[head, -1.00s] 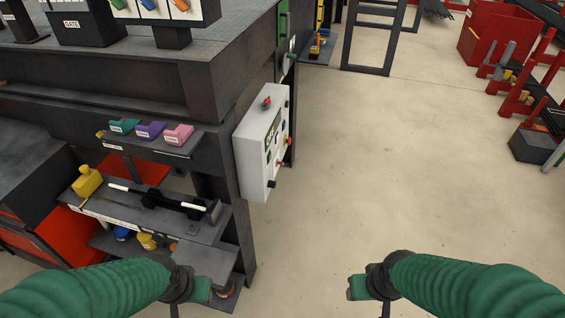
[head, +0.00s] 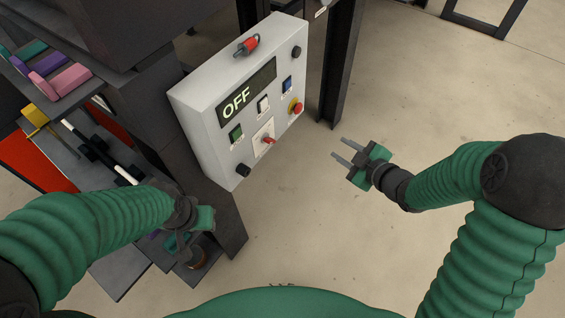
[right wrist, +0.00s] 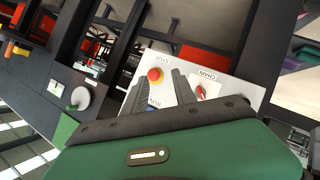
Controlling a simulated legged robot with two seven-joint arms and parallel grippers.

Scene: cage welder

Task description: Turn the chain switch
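The chain switch (head: 268,140) is a red knob on a white plate, low on the front of a light grey control box (head: 203,126). In the right wrist view the knob (right wrist: 203,92) shows with a "CHAIN" label beside it. My right gripper (head: 338,148) is open and empty, to the right of the box, its fingers pointing toward it and apart from the switch. In the right wrist view its fingers (right wrist: 169,77) are spread, in front of the panel. My left gripper (head: 203,220) is low, below the box; its fingers are mostly hidden.
The box shows an "OFF" display (head: 247,95), a red emergency button on yellow (head: 296,107), and green (head: 236,133), white (head: 263,104) and blue (head: 287,84) buttons. Shelves with coloured blocks (head: 67,80) stand left. The floor on the right is clear.

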